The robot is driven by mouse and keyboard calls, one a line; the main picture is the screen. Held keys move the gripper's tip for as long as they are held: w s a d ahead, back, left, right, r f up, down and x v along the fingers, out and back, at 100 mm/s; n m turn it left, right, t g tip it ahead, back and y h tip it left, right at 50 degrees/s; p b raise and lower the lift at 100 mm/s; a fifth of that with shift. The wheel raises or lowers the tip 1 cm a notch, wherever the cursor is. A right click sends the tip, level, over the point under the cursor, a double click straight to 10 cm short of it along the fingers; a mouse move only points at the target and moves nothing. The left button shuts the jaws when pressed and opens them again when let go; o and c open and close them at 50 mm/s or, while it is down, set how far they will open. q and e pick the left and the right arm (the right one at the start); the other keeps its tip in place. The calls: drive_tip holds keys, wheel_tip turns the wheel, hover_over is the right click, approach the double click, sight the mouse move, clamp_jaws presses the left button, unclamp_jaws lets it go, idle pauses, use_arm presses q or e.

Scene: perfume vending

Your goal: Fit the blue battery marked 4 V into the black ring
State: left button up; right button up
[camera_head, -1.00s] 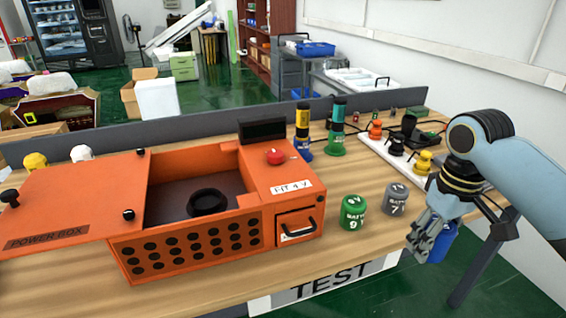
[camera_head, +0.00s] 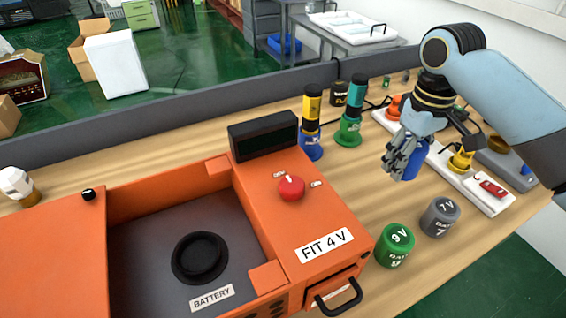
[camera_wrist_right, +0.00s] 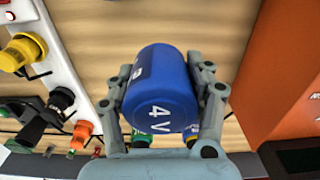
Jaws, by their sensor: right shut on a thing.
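My right gripper (camera_head: 405,155) is shut on the blue battery (camera_head: 412,162) and holds it above the table, right of the orange power box (camera_head: 345,225). In the right wrist view the battery (camera_wrist_right: 160,85) sits between both fingers, and its "4 V" mark shows. The black ring (camera_head: 200,258) lies on the grey floor of the open box, by a "BATTERY" label (camera_head: 212,297). The ring is empty. The battery is well apart from it. My left gripper is not in view.
A green 9 V battery (camera_head: 396,246) and a grey 7 V battery (camera_head: 440,216) stand right of the box. A red knob (camera_head: 291,188) and black display (camera_head: 263,136) rise from the box. Yellow-blue (camera_head: 312,122) and teal-green (camera_head: 354,110) tools stand behind.

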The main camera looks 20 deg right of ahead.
drive_tip(key=shift+w+a+f, duration=0.1)
drive_tip(key=shift+w+a, duration=0.15)
drive_tip(key=shift+w, duration=0.1)
approach(338, 188)
drive_tip(key=shift+s+d+f, duration=0.2)
drive_tip(key=shift+s+d, duration=0.85)
drive_tip(key=shift+s, duration=0.2)
drive_tip(key=shift+w+a+f, duration=0.9)
drive_tip(key=shift+w, duration=0.15)
drive_tip(key=shift+w+a+f, duration=0.25)
drive_tip(key=shift+f, duration=0.2)
wheel_tip(338, 188, down, 3)
drive_tip(key=shift+f, duration=0.2)
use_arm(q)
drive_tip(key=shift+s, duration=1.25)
use_arm(e)
drive_tip(key=shift+f, duration=0.15)
drive_tip(key=o, duration=1.5)
drive_tip(key=shift+s+f, duration=0.1)
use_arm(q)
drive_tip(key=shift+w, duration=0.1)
